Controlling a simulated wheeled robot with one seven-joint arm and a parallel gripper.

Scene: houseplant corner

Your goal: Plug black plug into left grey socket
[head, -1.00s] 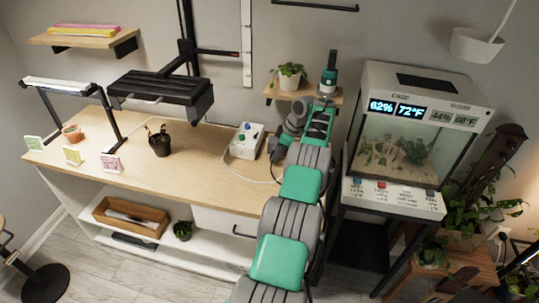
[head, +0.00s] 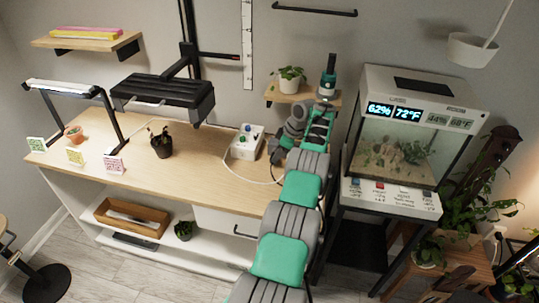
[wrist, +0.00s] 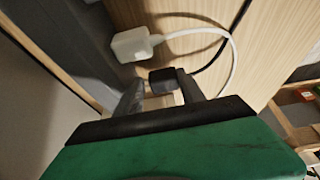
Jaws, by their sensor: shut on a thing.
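In the wrist view, a small black plug (wrist: 163,80) sits between the fingers of my gripper (wrist: 161,92). My gripper is shut on it, and a black cable runs from beside it up past the wood surface. In the head view, my gripper (head: 277,156) is over the right end of the desk, close to the right side of a white box (head: 247,141) with blue and green round parts on top. The plug is too small to make out there. I cannot pick out the left grey socket in either view.
A white block (wrist: 130,45) with a white cable lies on the wood beyond my fingers. The desk (head: 215,165) holds a dark potted plant (head: 160,146) left of the box. A wall shelf (head: 290,97) stands behind my wrist, and a terrarium (head: 395,150) is to the right.

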